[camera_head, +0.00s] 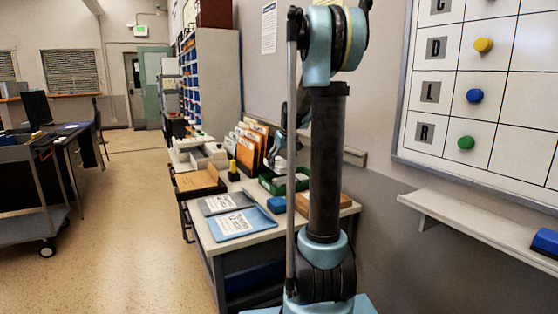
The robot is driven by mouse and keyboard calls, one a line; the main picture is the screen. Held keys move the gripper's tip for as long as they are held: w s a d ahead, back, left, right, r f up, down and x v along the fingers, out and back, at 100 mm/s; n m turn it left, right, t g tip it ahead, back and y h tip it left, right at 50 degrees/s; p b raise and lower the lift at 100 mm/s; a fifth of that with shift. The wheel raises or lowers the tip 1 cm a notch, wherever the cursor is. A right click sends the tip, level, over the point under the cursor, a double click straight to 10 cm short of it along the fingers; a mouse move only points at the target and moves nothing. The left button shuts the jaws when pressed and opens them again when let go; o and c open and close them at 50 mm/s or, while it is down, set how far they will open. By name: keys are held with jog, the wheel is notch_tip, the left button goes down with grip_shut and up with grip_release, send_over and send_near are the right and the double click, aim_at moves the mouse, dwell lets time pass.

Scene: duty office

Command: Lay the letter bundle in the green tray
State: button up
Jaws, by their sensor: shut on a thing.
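The green tray (266,185) is on the desk by the wall, partly hidden behind my arm. Whether the held thing touches the tray cannot be told.
On the desk (262,238) are a blue folder (240,222), a grey folder (226,203), a blue block (276,205), a black-and-yellow stamp (233,171) and upright orange files (246,154). A trolley (30,190) stands left; the floor between is clear.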

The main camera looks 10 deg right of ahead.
jog(key=shift+f, duration=2.75)
jog(key=o, duration=1.2)
jog(key=v, duration=1.1)
jog(key=shift+s+r, duration=0.15)
jog(key=shift+r, duration=0.25)
